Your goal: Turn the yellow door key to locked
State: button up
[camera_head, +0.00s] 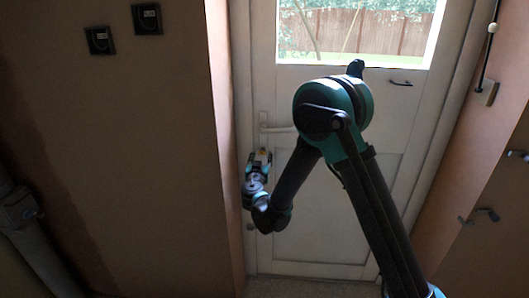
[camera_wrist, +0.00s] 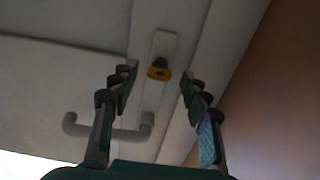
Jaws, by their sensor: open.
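The yellow key (camera_wrist: 159,73) shows in the wrist view, set in the lower part of a pale lock plate (camera_wrist: 163,45) on the white door (camera_head: 330,185). My gripper (camera_wrist: 158,80) is open, with one finger on each side of the key in that view and a gap between each finger and the key. I cannot tell the exact distance in depth. In the head view my gripper (camera_head: 259,158) is close to the door's left edge, just below the door handle (camera_head: 275,125). The key is not clear in the head view.
The handle (camera_wrist: 108,129) also shows left of centre in the wrist view, close to my left finger. A brown wall (camera_wrist: 270,95) runs along the right there. The door has a window (camera_head: 360,32) above. Two dark switches (camera_head: 100,40) are on the left wall.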

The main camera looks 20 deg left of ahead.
jog(key=shift+w, duration=0.2)
jog(key=shift+c, duration=0.6)
grip_shut()
